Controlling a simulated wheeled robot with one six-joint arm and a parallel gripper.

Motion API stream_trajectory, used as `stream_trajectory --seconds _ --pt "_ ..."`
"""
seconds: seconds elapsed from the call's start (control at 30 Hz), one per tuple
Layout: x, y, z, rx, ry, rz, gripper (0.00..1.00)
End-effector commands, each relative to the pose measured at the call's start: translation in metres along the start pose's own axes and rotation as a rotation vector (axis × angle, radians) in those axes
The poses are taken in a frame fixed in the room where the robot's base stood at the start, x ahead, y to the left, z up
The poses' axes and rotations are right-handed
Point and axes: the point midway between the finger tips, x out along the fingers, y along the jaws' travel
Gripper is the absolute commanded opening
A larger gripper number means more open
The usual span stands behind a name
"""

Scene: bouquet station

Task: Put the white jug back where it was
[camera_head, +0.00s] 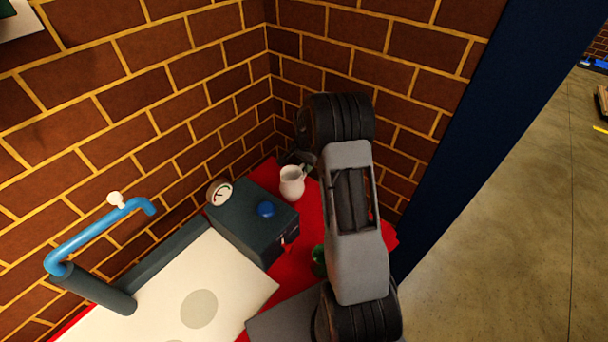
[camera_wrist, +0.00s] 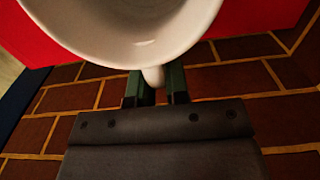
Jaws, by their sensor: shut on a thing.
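The white jug (camera_head: 291,184) is upright at the back of the red surface (camera_head: 284,256), near the brick corner. In the wrist view, the jug (camera_wrist: 125,38) fills the top, with its open mouth towards the camera. My gripper (camera_wrist: 155,80) is shut on the jug's handle, which shows between its two dark green fingers. In the head view, my gripper (camera_head: 306,167) is at the jug's right side, partly hidden by my arm. I cannot tell whether the jug's base touches the red surface.
A dark box (camera_head: 250,218) with a gauge and a blue button (camera_head: 265,209) stands left of the jug. A blue pipe (camera_head: 95,233) and a white board (camera_head: 225,280) are further left. A green thing (camera_head: 318,258) is partly behind my arm. Brick walls close the back.

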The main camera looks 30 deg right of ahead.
Motion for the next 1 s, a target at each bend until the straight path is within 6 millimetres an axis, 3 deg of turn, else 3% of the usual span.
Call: stream_trajectory --seconds 0.17,0.43,0.87,0.9,1.0 --pt "0.006 -0.005 -0.001 0.000 0.000 -0.001 0.00" --pt "0.040 -0.008 -0.002 0.000 -0.001 0.001 0.00" --pt "0.043 -0.008 -0.003 0.001 0.000 0.000 0.00" --pt "0.044 -0.008 -0.003 0.001 0.000 0.001 0.16" --pt "0.043 -0.008 -0.003 0.000 0.000 0.001 0.26"
